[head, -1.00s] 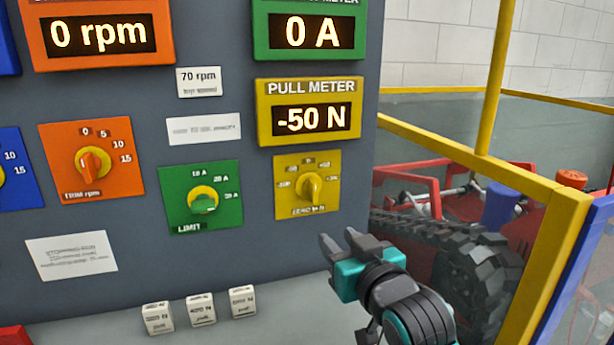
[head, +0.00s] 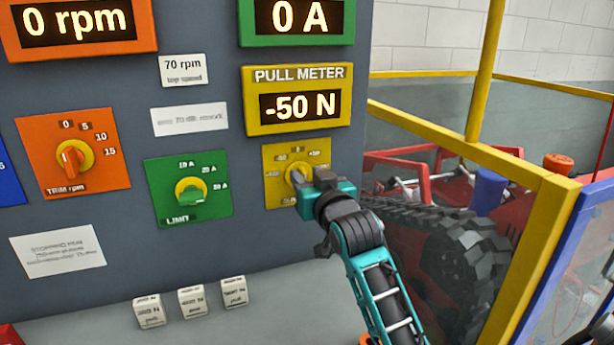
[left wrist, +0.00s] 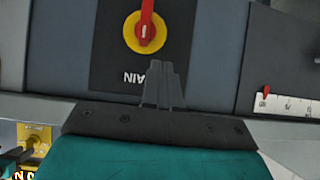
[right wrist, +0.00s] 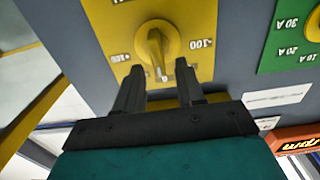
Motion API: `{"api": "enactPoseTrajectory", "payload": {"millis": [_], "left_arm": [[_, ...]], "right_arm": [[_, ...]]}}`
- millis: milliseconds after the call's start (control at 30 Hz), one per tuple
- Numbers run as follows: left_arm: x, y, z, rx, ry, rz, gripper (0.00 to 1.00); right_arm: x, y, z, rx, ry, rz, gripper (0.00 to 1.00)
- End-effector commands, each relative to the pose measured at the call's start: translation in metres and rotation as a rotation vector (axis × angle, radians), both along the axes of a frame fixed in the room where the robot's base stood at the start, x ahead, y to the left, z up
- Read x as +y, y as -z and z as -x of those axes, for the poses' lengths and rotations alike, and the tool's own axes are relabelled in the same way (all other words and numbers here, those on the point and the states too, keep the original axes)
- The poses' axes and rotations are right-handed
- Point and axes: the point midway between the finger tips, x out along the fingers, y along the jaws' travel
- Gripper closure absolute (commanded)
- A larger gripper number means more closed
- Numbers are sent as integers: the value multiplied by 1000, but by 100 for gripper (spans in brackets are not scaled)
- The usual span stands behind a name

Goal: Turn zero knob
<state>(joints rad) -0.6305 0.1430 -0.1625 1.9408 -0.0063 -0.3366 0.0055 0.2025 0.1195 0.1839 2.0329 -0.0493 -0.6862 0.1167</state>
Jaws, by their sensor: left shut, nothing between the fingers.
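The zero knob is a yellow knob (head: 295,173) on a yellow scale plate (head: 273,191), below the pull meter (head: 250,113), which reads -50 N. My right gripper (head: 302,182) is at the plate and partly covers the knob. My left gripper (left wrist: 163,82) is shut and empty, near a red-and-yellow MAIN switch (left wrist: 145,32).
The orange trim knob (head: 72,158) and green limit knob (head: 190,192) sit left on the same panel. White blocks (head: 191,301) stand on the ledge below. A yellow rail (head: 460,150) and tracked vehicle (head: 440,250) are at right.

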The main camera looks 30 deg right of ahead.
Motion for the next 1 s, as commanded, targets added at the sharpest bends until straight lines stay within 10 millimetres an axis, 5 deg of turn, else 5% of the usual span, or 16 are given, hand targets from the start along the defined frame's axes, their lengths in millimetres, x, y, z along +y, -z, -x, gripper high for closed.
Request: {"api": "enactPoseTrajectory", "payload": {"millis": [433,800,1000], "left_arm": [[0,-3,-5,-11,0,0,100],[0,-3,-5,-11,0,0,100],[0,-2,-3,-7,0,0,100]], "right_arm": [[-2,0,-9,0,0,1,63],[-2,0,-8,0,0,0,98],[-2,0,-8,1,0,0,100]]}}
